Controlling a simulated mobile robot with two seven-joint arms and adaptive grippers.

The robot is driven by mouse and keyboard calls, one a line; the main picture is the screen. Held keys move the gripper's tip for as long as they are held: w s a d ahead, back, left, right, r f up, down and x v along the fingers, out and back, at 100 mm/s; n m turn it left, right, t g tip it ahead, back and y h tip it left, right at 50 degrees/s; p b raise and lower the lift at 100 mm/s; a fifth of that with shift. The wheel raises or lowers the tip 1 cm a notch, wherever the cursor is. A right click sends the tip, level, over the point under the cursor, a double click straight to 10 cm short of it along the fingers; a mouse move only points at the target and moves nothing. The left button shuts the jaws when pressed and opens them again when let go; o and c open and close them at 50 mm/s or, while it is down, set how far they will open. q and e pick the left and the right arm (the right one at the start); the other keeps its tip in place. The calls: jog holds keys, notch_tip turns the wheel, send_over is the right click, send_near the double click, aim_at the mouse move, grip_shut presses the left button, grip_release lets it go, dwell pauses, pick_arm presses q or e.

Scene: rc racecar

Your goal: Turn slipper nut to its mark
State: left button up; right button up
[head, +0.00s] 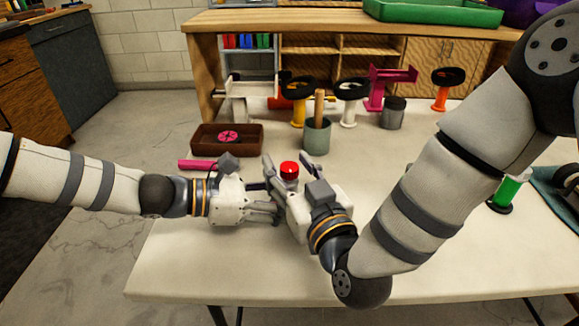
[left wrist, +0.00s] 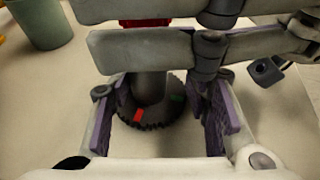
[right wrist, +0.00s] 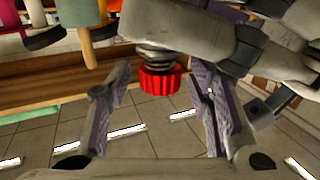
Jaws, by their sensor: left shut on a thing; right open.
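The red ribbed slipper nut (head: 289,170) sits at the top of an upright shaft near the table's middle. My right gripper (head: 287,164) is open, with its fingers on both sides of the nut; gaps show beside the nut (right wrist: 160,82) in the right wrist view. A coil spring (right wrist: 157,57) adjoins the nut there. My left gripper (head: 270,208) is shut around the lower slipper assembly. In the left wrist view, its dark toothed gear (left wrist: 150,124) carries a red mark (left wrist: 138,115) and a green mark (left wrist: 177,98). Right gripper fingers hide part of the shaft.
A brown tray (head: 198,140) with a pink wheel stands behind my left gripper. A grey-green cup (head: 316,140) stands close behind the nut. Several coloured stands and a grey can (head: 393,113) line the back. A green spool (head: 506,192) is at right. The front table is clear.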

aim_at(292, 174)
grip_shut()
pick_arm(q)
jog(key=shift+f, duration=0.1)
pick_arm(e)
jog(key=shift+m+t+h, duration=0.4)
jog(key=shift+m+h, duration=0.3)
jog(key=shift+h, duration=0.4)
grip_release()
jog(key=v, duration=0.7)
jog(key=shift+s, duration=0.25)
